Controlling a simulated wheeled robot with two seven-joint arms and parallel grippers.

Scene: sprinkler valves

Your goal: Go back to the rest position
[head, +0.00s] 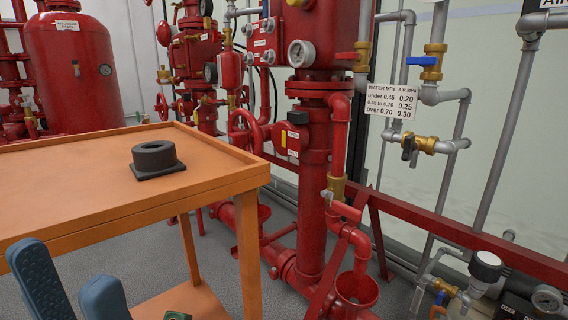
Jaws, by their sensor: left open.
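My left gripper (72,290) shows at the bottom left, with two blue-grey fingers spread apart. Nothing is seen between them. It is at the near side of the orange cart (100,206), by its front edge, and does not touch the black part on the cart top as far as I see. My right gripper is not in view. The rest of my left arm is out of the frame.
A black round part on a square base (157,158) sits on the cart top. Red sprinkler pipes (316,190) with valves and gauges stand behind and right. A red rail (430,226) crosses the right side. Grey floor (215,262) shows below the cart.

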